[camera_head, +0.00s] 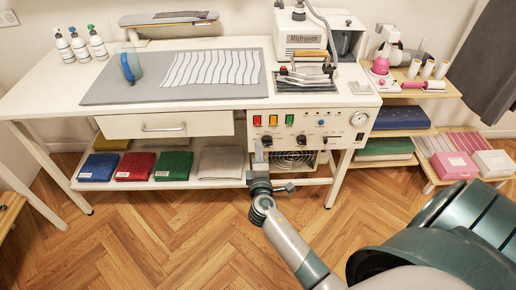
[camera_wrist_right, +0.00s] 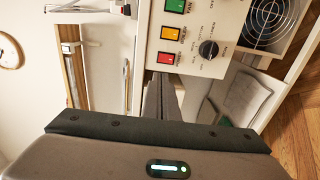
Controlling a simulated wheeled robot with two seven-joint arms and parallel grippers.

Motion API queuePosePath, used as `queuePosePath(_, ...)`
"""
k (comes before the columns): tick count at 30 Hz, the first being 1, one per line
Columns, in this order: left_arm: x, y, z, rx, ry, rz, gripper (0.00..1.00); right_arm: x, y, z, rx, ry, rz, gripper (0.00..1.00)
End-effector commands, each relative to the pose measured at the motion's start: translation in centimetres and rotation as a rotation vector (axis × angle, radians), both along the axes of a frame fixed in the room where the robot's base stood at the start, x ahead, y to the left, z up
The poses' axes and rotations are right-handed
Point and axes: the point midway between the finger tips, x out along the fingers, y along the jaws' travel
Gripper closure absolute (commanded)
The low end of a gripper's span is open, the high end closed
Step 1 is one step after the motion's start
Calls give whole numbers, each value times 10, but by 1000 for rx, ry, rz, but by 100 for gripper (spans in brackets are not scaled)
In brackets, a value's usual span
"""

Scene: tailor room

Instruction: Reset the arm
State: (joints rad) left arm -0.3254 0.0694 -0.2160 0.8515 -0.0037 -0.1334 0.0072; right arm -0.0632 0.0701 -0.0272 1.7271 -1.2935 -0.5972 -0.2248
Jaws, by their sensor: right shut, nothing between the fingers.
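My right arm reaches in from the bottom right of the head view. Its gripper (camera_head: 259,150) points at the front of the ironing station, just below the coloured buttons of the control panel (camera_head: 340,122). In the right wrist view the two dark fingers (camera_wrist_right: 160,92) lie together, shut and empty, beside the panel's green, yellow and red buttons. I cannot tell whether the fingertips touch the station. My left gripper is not in view.
Folded fabrics lie on the lower shelf (camera_head: 75,184). A side shelf (camera_head: 440,93) stands right. The wooden floor (camera_head: 150,235) in front is clear.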

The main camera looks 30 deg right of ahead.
Motion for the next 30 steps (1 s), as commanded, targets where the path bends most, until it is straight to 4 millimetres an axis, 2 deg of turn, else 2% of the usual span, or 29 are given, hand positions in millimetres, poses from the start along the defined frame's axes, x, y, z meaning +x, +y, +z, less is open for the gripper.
queuePosePath(9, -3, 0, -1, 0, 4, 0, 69, 0, 0, -2, 2, 2, 2, 100)
queuePosePath(11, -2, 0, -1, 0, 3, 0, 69, 0, 1, -6, 11, 8, 6, 100)
queuePosePath(14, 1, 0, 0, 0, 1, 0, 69, -2, 6, -23, 40, 30, 19, 100)
queuePosePath(17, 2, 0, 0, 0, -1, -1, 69, -6, 14, -54, 98, 71, 41, 100)
queuePosePath(20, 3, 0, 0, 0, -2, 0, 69, -15, 27, -97, 185, 127, 71, 100)
queuePosePath(23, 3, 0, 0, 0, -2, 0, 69, -32, 43, -151, 296, 196, 97, 100)
queuePosePath(26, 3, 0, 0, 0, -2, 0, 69, -57, 62, -206, 422, 269, 113, 100)
queuePosePath(30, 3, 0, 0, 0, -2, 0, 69, -102, 88, -279, 603, 366, 112, 100)
